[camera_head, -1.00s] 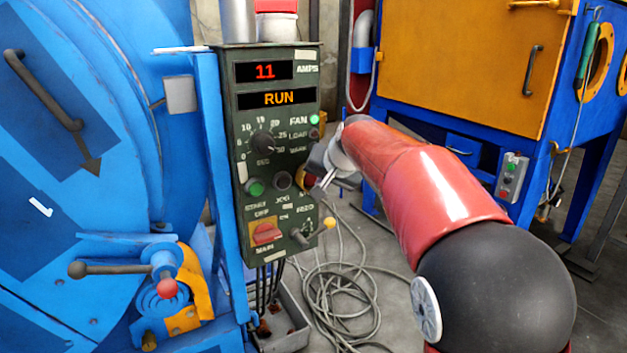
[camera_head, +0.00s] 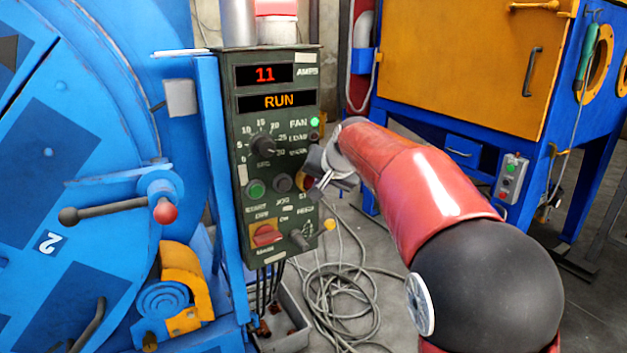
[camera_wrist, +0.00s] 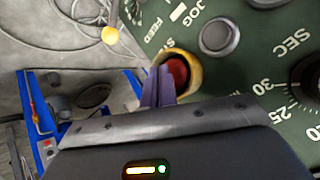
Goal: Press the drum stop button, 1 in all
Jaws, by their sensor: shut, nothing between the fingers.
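The drum stop button, red in a yellow collar, is on the green control panel (camera_head: 281,58). In the wrist view the stop button (camera_wrist: 177,72) is just beyond my gripper (camera_wrist: 158,82), whose closed purple-grey fingertips overlap the collar's lower left edge. I cannot tell whether they touch. In the head view my gripper (camera_head: 325,182) is at the panel's right side and partly covers the stop button (camera_head: 304,182). The panel's display (camera_head: 279,101) reads RUN, with 11 above it. The large blue drum (camera_head: 60,110) is at the left.
A yellow-tipped lever (camera_head: 328,224) sticks out below my gripper. Loose cables (camera_head: 345,290) lie on the floor.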

